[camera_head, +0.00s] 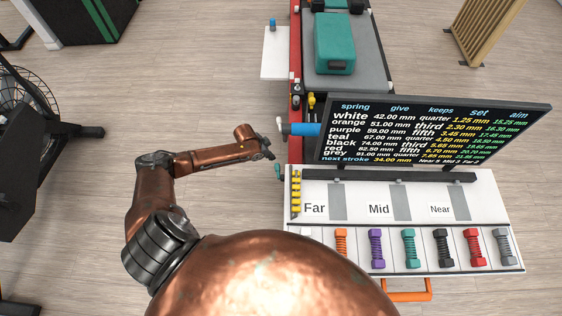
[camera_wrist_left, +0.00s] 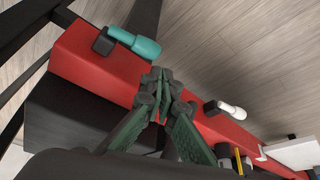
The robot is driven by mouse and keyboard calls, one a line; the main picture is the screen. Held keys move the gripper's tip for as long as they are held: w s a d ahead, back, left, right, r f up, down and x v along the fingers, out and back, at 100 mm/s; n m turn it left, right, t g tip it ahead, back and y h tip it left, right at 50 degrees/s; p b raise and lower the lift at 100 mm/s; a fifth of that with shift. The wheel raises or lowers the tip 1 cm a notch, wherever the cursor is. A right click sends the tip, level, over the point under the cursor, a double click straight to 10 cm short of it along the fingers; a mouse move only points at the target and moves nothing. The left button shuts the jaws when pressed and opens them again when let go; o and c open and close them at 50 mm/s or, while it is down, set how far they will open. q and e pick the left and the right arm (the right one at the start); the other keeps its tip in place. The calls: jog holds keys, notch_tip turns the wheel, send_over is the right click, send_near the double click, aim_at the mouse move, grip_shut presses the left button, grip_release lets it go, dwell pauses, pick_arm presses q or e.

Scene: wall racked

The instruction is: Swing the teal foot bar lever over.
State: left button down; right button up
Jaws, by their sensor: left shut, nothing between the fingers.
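The teal lever (camera_wrist_left: 135,42) sits on a black pivot on the red rail (camera_wrist_left: 85,65) in the left wrist view. A small teal end (camera_head: 278,170) shows beside the white board's left edge in the head view. My left gripper (camera_wrist_left: 160,85) is shut and empty, with its dark green fingers together over the red rail. The fingertips are apart from the teal lever, to its lower right in the wrist view. In the head view my left gripper (camera_head: 268,153) is just above the teal end. My right gripper is not in view.
A white lever (camera_wrist_left: 228,110) stands farther along the red rail. A white board (camera_head: 410,250) holds several coloured springs, and a dark text screen (camera_head: 435,130) stands behind it. A blue cylinder (camera_head: 298,128) juts out near my gripper.

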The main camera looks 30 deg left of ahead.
aim_at(277, 171)
pick_arm(q)
jog(key=w+d+f+b, duration=0.2)
jog(key=d+f+b, duration=0.1)
jog(key=f, duration=0.2)
jog(key=shift+w+d+f+m+g+b, duration=0.2)
jog(key=shift+w+m+g+b, duration=0.1)
jog(key=shift+w+m+g, duration=0.1)
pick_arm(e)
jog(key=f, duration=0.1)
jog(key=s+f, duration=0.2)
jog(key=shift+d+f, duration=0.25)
pick_arm(q)
jog(key=shift+a, duration=0.1)
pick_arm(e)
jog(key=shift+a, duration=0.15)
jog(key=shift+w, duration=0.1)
